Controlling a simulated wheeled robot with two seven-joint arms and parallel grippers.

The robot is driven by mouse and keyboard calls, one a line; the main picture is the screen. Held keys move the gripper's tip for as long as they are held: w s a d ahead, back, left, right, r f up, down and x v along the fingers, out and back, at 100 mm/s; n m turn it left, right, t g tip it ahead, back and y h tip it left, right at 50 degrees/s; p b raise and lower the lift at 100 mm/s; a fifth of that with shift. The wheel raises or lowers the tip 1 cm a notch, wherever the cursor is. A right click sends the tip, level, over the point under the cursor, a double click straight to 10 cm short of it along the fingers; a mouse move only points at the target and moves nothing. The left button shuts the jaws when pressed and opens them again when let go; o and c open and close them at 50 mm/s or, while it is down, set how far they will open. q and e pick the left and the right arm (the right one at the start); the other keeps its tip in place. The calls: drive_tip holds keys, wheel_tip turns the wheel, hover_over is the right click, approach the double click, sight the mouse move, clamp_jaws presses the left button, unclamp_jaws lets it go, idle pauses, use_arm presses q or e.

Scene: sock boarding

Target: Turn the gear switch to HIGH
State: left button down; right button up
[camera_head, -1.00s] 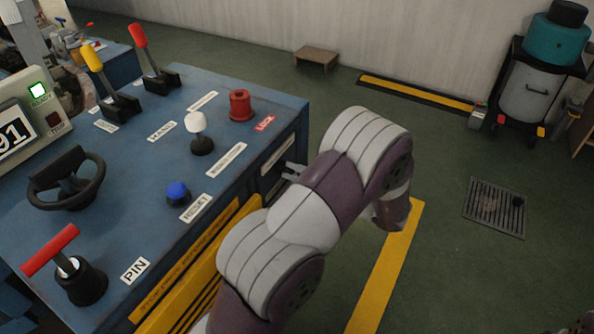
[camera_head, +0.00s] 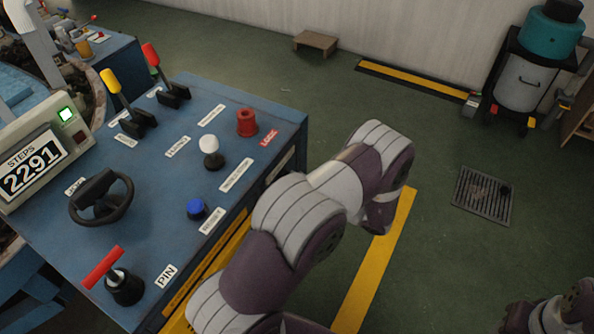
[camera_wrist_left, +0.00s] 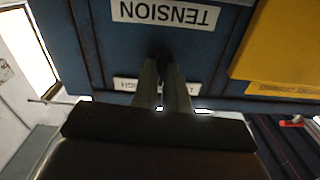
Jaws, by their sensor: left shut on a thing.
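In the left wrist view, my left gripper (camera_wrist_left: 163,68) is shut on a small dark handle, the gear switch (camera_wrist_left: 162,52), on the blue panel. The switch is mostly hidden between the fingers. A white label (camera_wrist_left: 128,85) behind the fingers is partly covered; its end seems to read HIGH, upside down. The switch's exact angle cannot be told. In the head view, my left arm hides the left gripper and the switch. Part of my right arm shows at the bottom right corner, without a clear view of its gripper.
The blue console (camera_head: 158,220) carries a black handwheel (camera_head: 100,197), red T-handle (camera_head: 115,282), blue button (camera_head: 196,209), white knob (camera_head: 209,148), red knob (camera_head: 247,122) and two levers. A TENSION label (camera_wrist_left: 165,13) and yellow panel (camera_wrist_left: 290,45) lie near the gripper.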

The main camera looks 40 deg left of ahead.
use_arm(q)
drive_tip(key=shift+m+p, duration=2.15)
drive_tip(key=shift+m, duration=1.65)
drive_tip(key=shift+f+m, duration=0.1)
drive_tip(key=shift+m, duration=0.2)
drive_tip(key=c, duration=1.2)
unclamp_jaws()
drive_tip(key=shift+o, duration=0.2)
drive_tip(key=w+d, duration=0.1)
drive_tip(key=d, duration=1.1)
drive_tip(key=shift+w+d+b, duration=0.25)
drive_tip(key=shift+d+b, duration=0.1)
drive_tip(key=shift+d, duration=0.05)
